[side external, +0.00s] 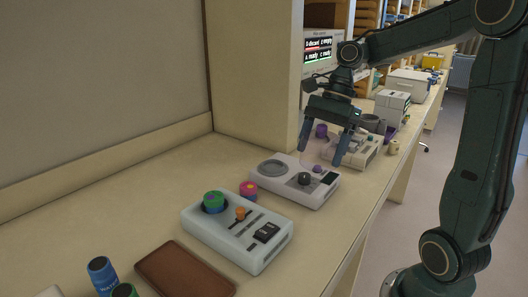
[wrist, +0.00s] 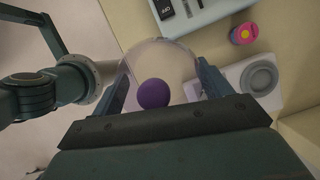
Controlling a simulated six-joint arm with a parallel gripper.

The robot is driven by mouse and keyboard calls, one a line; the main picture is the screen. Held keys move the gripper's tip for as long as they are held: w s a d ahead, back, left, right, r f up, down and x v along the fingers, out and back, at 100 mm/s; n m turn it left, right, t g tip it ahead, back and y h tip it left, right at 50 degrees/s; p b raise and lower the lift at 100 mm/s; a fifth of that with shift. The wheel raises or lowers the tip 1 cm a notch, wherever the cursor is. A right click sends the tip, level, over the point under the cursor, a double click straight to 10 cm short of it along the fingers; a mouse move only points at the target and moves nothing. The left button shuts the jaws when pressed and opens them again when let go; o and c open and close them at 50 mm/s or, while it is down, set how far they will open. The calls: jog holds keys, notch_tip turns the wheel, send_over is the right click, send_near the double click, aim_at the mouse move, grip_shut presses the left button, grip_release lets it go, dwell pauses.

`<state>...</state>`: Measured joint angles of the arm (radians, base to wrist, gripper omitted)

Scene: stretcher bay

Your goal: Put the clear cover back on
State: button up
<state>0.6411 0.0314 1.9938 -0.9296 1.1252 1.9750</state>
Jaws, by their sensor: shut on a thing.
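The clear cover is a see-through dome with a purple knob. In the wrist view the cover (wrist: 160,60) sits between the two fingers, its knob below the middle. In the side view its knob (side external: 321,131) shows between the fingers; the clear wall is hard to make out. My gripper (side external: 322,158) is shut on the cover and holds it above the far right part of a white device (side external: 322,188). This device has a round grey ring (side external: 272,168), also at the right in the wrist view (wrist: 259,77), and a dark knob. No cover is on the ring.
A pale blue device (side external: 218,237) with a green-topped blue button and switches stands nearer the camera. A pink and yellow button (side external: 249,188) stands between the devices. A brown tray (side external: 185,272) lies in front. Another device (side external: 362,152) stands behind my gripper. A wall panel borders the bench.

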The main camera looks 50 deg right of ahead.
jog(key=shift+w, duration=0.1)
dwell(0.3)
jog(key=w+d+f+m, duration=0.1)
jog(key=w+d+f, duration=0.1)
jog(key=w+d, duration=0.2)
jog(key=w+d+f+m, duration=0.1)
jog(key=w+d, duration=0.3)
jog(key=w, duration=0.6)
jog(key=w+d+f+m+t, duration=0.1)
jog(key=w+d+f, duration=0.2)
jog(key=w, duration=0.4)
jog(key=shift+d+f, duration=0.2)
jog(key=shift+d, duration=0.6)
jog(key=shift+f, duration=0.25)
jog(key=shift+f, duration=2.9)
jog(key=shift+f, duration=0.2)
jog(key=o, duration=1)
